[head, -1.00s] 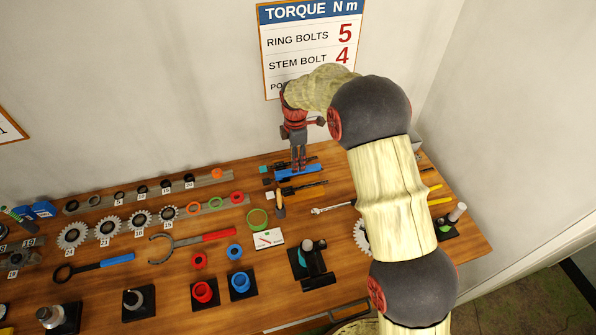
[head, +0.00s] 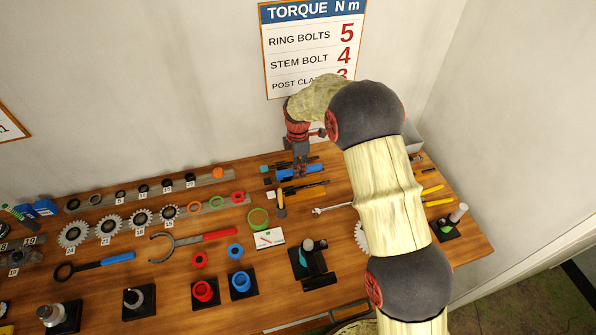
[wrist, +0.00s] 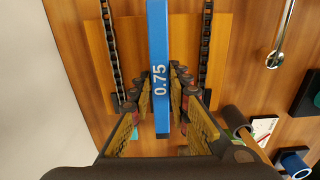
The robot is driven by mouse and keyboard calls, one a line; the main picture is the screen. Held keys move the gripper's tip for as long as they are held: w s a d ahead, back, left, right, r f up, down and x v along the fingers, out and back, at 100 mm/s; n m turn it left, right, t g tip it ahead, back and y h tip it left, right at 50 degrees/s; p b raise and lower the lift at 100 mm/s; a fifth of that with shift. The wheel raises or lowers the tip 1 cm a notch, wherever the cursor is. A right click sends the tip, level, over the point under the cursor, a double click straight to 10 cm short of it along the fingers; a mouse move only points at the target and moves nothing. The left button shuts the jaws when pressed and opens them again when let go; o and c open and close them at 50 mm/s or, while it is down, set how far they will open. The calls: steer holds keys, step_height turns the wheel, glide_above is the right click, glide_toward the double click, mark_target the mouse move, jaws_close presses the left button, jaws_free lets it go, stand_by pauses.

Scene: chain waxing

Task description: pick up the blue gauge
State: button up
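The blue gauge (wrist: 158,50) is a long flat bar marked 0.75 in the wrist view. It lies between two dark chain lengths over a wooden surface. In the head view the blue gauge (head: 297,173) lies at the back of the bench, partly covered by my gripper. My gripper (head: 301,160) points down over it. In the wrist view my gripper (wrist: 160,78) has one finger on each side of the bar, and the fingers look parted, with narrow gaps. Contact with the bar cannot be made out clearly.
Dark chain lengths (wrist: 109,45) (wrist: 206,45) run along both sides of the gauge. A green ring (head: 258,218), a white card (head: 269,238) and a wrench (head: 333,209) lie nearby. The wall with the torque sign (head: 312,50) stands close behind.

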jaws_close()
steer(key=shift+r, duration=0.1)
